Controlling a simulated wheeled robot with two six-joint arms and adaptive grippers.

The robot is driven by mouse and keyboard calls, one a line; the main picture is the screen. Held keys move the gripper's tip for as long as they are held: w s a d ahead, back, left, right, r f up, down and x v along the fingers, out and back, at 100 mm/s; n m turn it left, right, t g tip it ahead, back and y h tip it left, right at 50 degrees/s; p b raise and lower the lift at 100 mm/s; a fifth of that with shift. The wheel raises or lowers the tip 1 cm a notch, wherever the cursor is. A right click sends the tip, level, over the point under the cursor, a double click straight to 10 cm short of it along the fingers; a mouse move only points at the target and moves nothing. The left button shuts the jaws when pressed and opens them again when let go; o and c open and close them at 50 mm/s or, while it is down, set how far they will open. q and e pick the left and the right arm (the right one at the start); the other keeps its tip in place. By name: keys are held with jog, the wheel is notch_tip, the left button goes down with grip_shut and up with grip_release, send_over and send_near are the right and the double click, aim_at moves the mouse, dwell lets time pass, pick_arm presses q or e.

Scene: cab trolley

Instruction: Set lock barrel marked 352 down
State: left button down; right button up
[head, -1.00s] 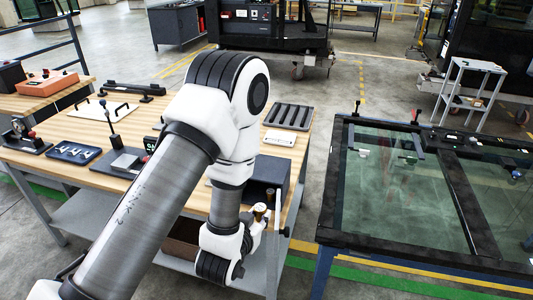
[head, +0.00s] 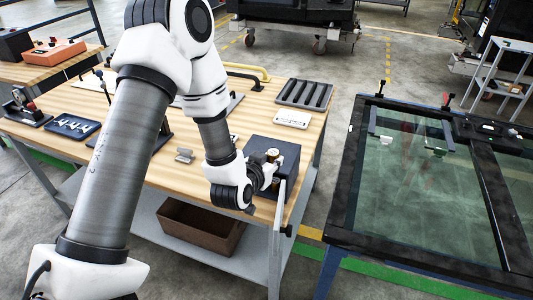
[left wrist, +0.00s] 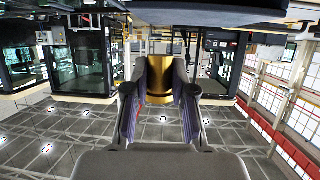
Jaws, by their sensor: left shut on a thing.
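My left gripper (head: 268,168) is shut on a brass-coloured lock barrel (head: 272,155). The barrel stands upright between the fingers in the left wrist view (left wrist: 160,78), with the gripper (left wrist: 160,98) closed around its sides. In the head view they are in front of or over a dark blue-grey box (head: 287,151) at the table's near right corner. I cannot tell whether the barrel touches the box. No number on the barrel is readable. My right gripper is not in view.
The wooden table (head: 303,140) carries a slotted dark tray (head: 304,94), a white plate (head: 292,119) and small grey parts (head: 185,155). A brown bin (head: 200,228) sits on the lower shelf. A glass-panelled frame (head: 400,190) stands to the right across a gap.

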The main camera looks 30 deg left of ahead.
pick_arm(q)
jog(key=w+a+p, duration=0.1)
jog(key=w+a, duration=0.2)
jog(key=w+a+p, duration=0.1)
jog(key=w+a, duration=0.1)
jog(key=a, duration=0.1)
jog(key=shift+w+f, duration=0.2)
jog(key=shift+w, duration=0.2)
jog(key=f, duration=0.1)
jog(key=f+p, duration=0.1)
jog(key=f, duration=0.1)
jog(key=shift+w+f, duration=0.2)
jog(key=shift+f, duration=0.4)
jog(key=c, duration=1)
grip_release()
jog(key=shift+o, duration=0.2)
